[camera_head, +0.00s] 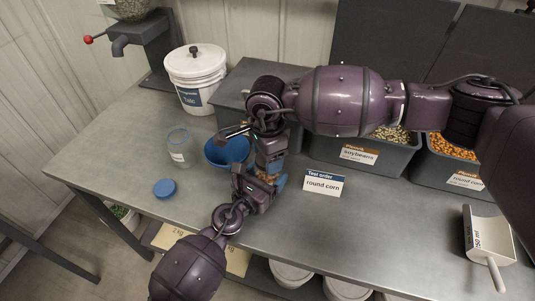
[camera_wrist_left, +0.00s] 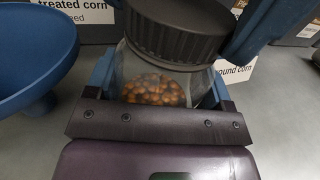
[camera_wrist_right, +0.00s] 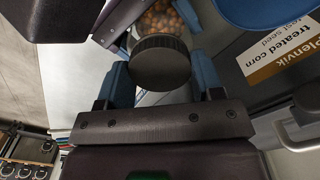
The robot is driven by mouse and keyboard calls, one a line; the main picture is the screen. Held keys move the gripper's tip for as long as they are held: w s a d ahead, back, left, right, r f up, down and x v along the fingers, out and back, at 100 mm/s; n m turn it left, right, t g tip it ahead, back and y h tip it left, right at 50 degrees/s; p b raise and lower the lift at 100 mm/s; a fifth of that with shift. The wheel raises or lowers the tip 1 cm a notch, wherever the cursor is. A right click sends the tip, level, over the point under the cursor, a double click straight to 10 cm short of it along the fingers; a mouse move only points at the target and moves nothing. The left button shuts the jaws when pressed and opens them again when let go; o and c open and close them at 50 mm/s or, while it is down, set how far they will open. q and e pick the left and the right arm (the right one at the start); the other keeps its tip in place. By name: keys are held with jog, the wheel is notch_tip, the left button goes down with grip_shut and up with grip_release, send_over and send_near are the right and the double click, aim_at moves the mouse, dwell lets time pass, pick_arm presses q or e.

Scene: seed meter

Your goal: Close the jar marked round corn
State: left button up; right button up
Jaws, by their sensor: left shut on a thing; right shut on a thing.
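A clear jar (camera_wrist_left: 152,88) holding orange-brown corn kernels stands upright between the blue fingers of my left gripper (camera_wrist_left: 155,95), which is shut on it. A dark ribbed lid (camera_wrist_left: 175,35) sits at the jar's mouth; I cannot tell whether it is tight. My right gripper (camera_wrist_right: 162,75) is shut on this lid (camera_wrist_right: 160,65) from above. In the head view both grippers meet around the jar (camera_head: 267,174), which is mostly hidden by them. The test order card reading round corn (camera_head: 323,184) stands on the bench to the right.
A blue funnel (camera_head: 228,150) is close left of the grippers. An empty clear jar (camera_head: 181,148) and a blue lid (camera_head: 165,188) stand further left. A white bucket (camera_head: 195,75) and grey seed bins (camera_head: 365,155) line the back. A scoop (camera_head: 488,240) lies at the right.

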jog(key=m, duration=0.5)
jog(key=shift+m, duration=0.4)
jog(key=m, duration=0.5)
jog(key=shift+m, duration=0.3)
jog(key=o, duration=1.1)
notch_tip(320, 180, up, 12)
